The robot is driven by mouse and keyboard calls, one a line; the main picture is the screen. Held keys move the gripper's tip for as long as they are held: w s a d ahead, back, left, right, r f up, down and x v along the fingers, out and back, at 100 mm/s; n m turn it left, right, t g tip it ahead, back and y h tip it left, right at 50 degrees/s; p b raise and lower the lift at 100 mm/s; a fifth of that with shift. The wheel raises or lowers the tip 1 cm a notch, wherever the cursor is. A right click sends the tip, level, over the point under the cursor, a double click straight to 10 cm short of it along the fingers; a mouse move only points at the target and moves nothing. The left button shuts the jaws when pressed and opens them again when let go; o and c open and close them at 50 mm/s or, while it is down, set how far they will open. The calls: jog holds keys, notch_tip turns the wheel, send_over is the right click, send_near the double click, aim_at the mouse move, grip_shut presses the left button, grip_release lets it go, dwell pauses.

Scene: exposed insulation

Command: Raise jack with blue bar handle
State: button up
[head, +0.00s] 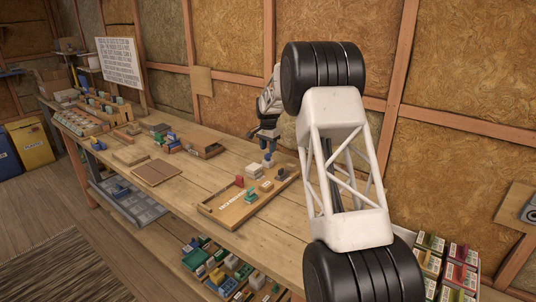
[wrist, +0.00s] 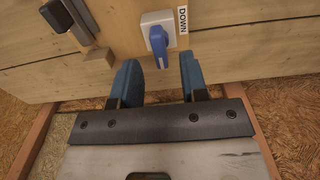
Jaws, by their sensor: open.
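The jack shows in the wrist view as a small white-grey block (wrist: 158,19) on pale wood, with a blue bar handle (wrist: 158,45) on its front. A label reading DOWN (wrist: 183,20) is beside it. In the head view, a small blue piece that looks like the handle (head: 268,158) is just below my gripper (head: 266,140). In the wrist view my gripper (wrist: 158,63) is open, its two blue fingers apart on either side of the handle's lower end. Nothing is held. Whether a finger touches the handle cannot be told.
A dark-ended grey piece (wrist: 70,18) and a wooden block (wrist: 97,58) are left of the jack in the wrist view. The workbench (head: 115,182) carries a wooden tray (head: 215,209) with small blocks and a brown board (head: 157,173). An insulated wall (head: 232,103) stands behind.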

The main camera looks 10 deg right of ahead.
aim_at(268, 156)
jog(key=shift+f, duration=1.65)
grip_shut()
